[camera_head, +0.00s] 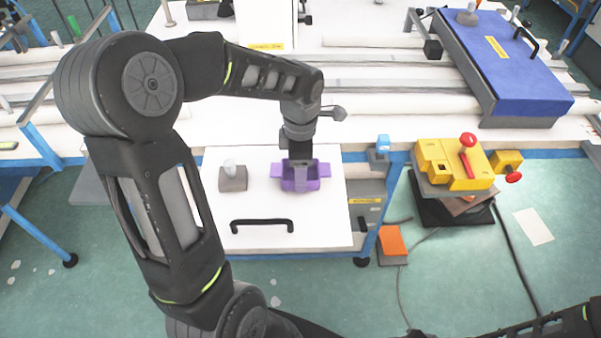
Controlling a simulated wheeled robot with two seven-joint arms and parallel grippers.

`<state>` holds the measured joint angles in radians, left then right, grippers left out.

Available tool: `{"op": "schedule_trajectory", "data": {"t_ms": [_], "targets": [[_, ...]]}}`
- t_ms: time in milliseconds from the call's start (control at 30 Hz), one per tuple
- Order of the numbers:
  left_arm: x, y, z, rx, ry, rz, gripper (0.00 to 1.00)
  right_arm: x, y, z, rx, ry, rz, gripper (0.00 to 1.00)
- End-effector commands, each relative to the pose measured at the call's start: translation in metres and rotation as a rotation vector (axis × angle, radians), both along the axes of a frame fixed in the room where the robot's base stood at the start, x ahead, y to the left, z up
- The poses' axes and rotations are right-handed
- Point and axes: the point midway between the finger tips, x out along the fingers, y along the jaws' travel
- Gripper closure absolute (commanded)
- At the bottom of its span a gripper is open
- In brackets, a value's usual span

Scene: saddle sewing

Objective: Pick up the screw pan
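The purple screw pan (313,184) sits on a white board with a black handle, in the middle of the view. It is a small tray with a tab on its left and right sides. My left arm reaches over from the left, and my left gripper (300,182) points down at the pan. Its fingertips overlap the pan's middle and hide part of it. I cannot tell whether the fingers are shut on it. A piece of my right arm shows at the bottom right corner; its gripper is out of view.
The white board (230,218) juts out from the workbench and also carries a grey block with a knob (232,180). A yellow device with red knobs (450,163) stands to the right. A blue-topped machine (510,70) is at the back right.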

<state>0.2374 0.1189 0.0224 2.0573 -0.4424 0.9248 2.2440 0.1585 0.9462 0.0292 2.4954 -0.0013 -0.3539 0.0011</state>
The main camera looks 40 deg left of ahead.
Motion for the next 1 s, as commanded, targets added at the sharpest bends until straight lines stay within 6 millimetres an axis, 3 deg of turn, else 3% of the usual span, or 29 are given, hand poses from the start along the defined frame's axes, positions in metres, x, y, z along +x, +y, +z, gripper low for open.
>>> {"op": "schedule_trajectory", "data": {"t_ms": [267,700,1000], "targets": [[0.001,0.000,0.008,0.002,-0.004,0.000,0.78,0.000,0.000,-0.001,0.000,0.000,0.000,0.64],[0.001,0.000,0.084,0.000,-0.004,0.000,0.78,0.000,0.000,-0.008,0.000,0.000,0.000,0.64],[0.000,0.000,0.101,0.000,0.000,0.000,0.78,0.000,0.000,-0.008,0.000,-0.001,0.000,0.64]]}}
